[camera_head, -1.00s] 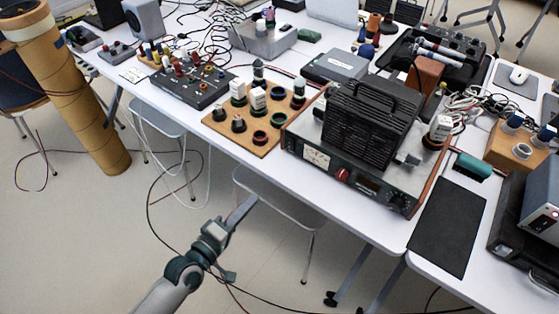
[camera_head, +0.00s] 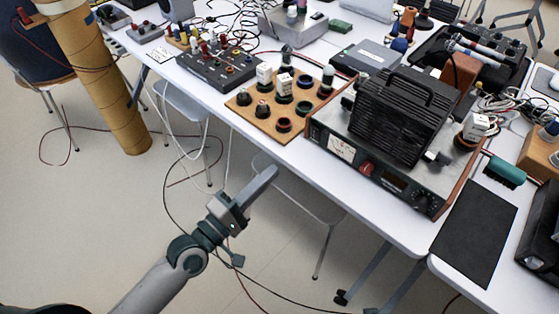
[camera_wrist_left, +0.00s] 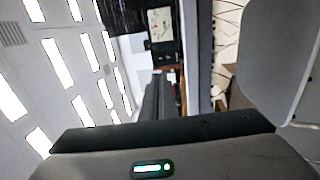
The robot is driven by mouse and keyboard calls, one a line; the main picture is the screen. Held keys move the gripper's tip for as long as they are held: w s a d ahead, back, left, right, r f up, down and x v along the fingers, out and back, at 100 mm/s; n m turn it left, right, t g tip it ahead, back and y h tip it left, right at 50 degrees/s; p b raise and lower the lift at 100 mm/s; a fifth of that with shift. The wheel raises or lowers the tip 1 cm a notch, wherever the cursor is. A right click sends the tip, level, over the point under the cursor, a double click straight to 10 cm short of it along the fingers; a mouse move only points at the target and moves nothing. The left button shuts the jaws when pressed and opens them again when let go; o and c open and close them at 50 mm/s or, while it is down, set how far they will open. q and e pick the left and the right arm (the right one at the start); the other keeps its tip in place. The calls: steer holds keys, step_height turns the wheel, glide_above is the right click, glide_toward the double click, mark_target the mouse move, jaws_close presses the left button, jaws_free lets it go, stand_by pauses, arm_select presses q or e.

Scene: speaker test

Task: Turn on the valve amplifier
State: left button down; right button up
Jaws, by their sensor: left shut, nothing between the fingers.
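The valve amplifier (camera_head: 388,172) stands on the white table in the head view, its front facing me. It has a dark ribbed cover with a handle on top, a pale meter (camera_head: 341,148), a red control (camera_head: 367,168) and dark knobs (camera_head: 421,200) at the right of its front panel. My left gripper (camera_head: 270,174) is shut and empty, in front of the table edge, to the left of the amplifier and apart from it. In the left wrist view the meter (camera_wrist_left: 160,24) shows sideways beyond my shut fingers (camera_wrist_left: 158,92). My right gripper is not in view.
A wooden board (camera_head: 262,118) with several valves and sockets lies left of the amplifier. A black mat (camera_head: 475,230) and a green-backed brush (camera_head: 504,171) lie to its right. A stool (camera_head: 300,198) stands below the table edge. A cardboard tube (camera_head: 95,80) stands at left.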

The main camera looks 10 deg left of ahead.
arm_select(q)
steer(key=p, duration=0.2)
glide_toward(314, 131)
steer(key=x, duration=0.5)
steer(key=shift+w, duration=0.15)
steer(key=shift+w+d, duration=0.35)
steer(key=shift+w, duration=0.1)
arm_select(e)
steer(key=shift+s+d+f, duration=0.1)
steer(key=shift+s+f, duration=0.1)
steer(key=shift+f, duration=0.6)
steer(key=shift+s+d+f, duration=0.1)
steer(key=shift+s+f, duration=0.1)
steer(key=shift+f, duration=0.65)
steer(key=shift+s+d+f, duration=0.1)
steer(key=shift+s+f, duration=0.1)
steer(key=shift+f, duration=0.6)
